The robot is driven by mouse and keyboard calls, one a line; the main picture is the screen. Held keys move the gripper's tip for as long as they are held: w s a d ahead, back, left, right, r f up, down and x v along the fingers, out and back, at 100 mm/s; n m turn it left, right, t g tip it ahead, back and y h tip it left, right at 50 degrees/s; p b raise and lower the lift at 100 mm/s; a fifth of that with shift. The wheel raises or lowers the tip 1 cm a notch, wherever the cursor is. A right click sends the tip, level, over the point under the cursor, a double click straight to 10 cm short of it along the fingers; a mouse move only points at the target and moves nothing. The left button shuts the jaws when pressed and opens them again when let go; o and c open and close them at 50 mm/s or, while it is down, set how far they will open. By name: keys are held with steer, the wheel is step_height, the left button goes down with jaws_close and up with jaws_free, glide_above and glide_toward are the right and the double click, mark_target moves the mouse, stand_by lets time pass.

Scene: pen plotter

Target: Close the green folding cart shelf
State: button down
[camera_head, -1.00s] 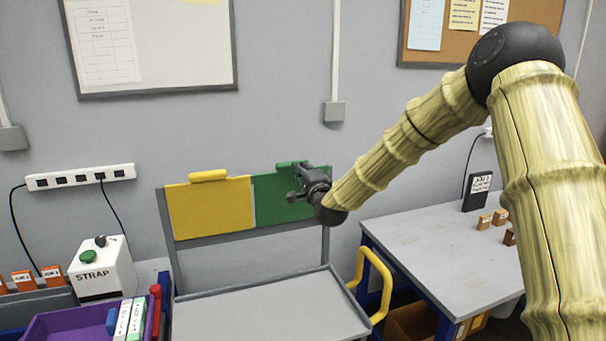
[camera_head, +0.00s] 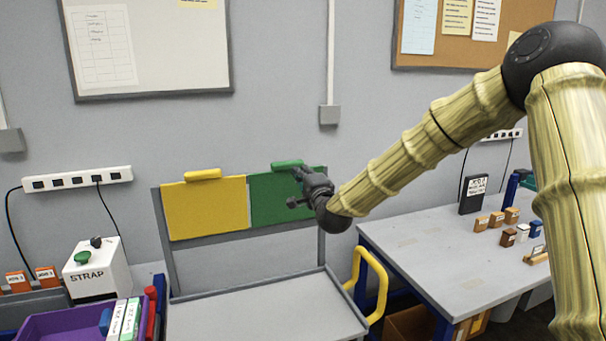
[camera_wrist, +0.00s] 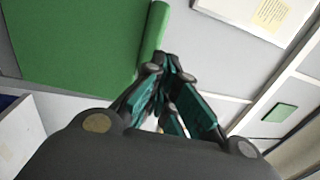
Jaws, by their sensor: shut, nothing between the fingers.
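The green folding shelf (camera_head: 270,203) stands upright against the cart's back frame, beside the yellow one. Its rounded green handle (camera_head: 287,164) sticks up at the top edge. My gripper (camera_head: 297,188) is in front of the green shelf's right part, just below and right of the handle, and hides some of the panel. In the wrist view the green shelf (camera_wrist: 75,45) fills the upper left, with its rolled handle edge (camera_wrist: 153,42) next to my shut, empty fingers (camera_wrist: 168,75). I cannot tell whether the fingertips touch it.
A yellow shelf (camera_head: 205,210) stands upright to the left. The cart's grey tray (camera_head: 265,308) below is bare, with a yellow handle (camera_head: 375,285) at its right. A grey table (camera_head: 430,245) with small blocks stands right; a purple bin (camera_head: 60,325) and STRAP box (camera_head: 95,275) stand left.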

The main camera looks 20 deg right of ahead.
steer(key=s+f+b, duration=0.1)
steer(key=s+b, duration=0.2)
steer(key=s, duration=0.5)
steer(key=shift+s+d+f, duration=0.2)
steer(key=shift+d+f, duration=0.1)
steer(key=shift+f, duration=0.05)
steer(key=s+a+f+n+g, duration=0.25)
steer(key=s+f, duration=0.25)
steer(key=f, duration=0.8)
steer(key=s+a+f+n+g, duration=0.1)
steer(key=s+f+n+g, duration=0.3)
steer(key=f, duration=1)
steer(key=s+a+f+n+g, duration=0.25)
steer(key=s+f, duration=0.35)
steer(key=f, duration=0.7)
steer(key=s+f+n+g, duration=0.4)
steer(key=s+f+g, duration=0.2)
steer(key=s+f, duration=1.15)
steer(key=s+f+n+g, duration=0.2)
steer(key=s, duration=0.8)
steer(key=s+d+f+n+g+h, duration=0.1)
steer(key=s+f+n+g, duration=0.1)
steer(key=s, duration=0.8)
steer(key=shift+s+d+f+g, duration=0.2)
steer(key=shift+f+g, duration=0.1)
